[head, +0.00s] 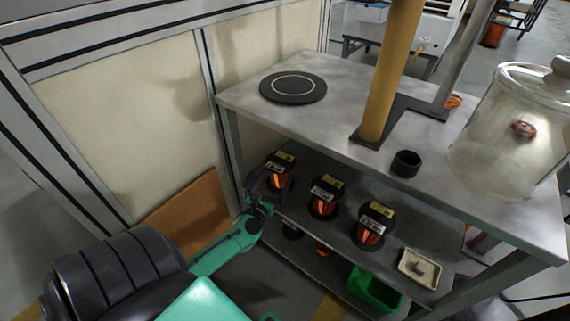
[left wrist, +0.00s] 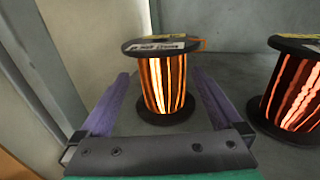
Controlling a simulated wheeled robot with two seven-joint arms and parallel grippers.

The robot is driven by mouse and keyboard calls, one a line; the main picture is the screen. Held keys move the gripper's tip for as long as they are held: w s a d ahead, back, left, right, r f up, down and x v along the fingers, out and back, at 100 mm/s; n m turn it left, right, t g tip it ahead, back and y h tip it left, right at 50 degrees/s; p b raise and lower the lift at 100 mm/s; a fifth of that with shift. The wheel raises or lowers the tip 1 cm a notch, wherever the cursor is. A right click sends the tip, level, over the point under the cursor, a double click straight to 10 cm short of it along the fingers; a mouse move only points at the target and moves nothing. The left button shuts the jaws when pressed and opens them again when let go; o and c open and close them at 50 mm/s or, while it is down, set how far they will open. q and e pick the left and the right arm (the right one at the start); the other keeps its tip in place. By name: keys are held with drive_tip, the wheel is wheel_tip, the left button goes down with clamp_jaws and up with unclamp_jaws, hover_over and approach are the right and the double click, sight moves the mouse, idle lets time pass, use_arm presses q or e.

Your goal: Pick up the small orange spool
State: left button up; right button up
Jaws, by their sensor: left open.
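A small spool (head: 279,180) with black flanges and glowing orange-copper wire stands upright at the left end of the shelf under the table. In the left wrist view the same spool (left wrist: 166,85) stands between the two purple fingers, with its top label facing up. My left gripper (head: 260,187) is open around the spool, one finger on each side. A gap shows between each finger and the wire, and the gripper is not closed on it. The right gripper is not in view.
Two similar spools, the middle one (head: 325,197) and the right one (head: 373,226), stand on the same shelf. A small tray (head: 418,268) lies farther right, with a green bin (head: 375,290) below. The tabletop (head: 330,100) overhangs the shelf, and a panel wall (head: 130,110) rises at left.

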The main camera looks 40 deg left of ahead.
sight(284, 161)
use_arm(q)
drive_tip(key=x, duration=0.7)
drive_tip(key=shift+w+d+b, duration=0.1)
drive_tip(key=shift+d+b, duration=0.05)
drive_tip(key=shift+b, duration=0.25)
drive_tip(key=shift+w, duration=0.3)
drive_tip(key=shift+r, duration=0.1)
drive_tip(key=c, duration=1.5)
drive_tip(key=shift+r, duration=0.1)
clamp_jaws()
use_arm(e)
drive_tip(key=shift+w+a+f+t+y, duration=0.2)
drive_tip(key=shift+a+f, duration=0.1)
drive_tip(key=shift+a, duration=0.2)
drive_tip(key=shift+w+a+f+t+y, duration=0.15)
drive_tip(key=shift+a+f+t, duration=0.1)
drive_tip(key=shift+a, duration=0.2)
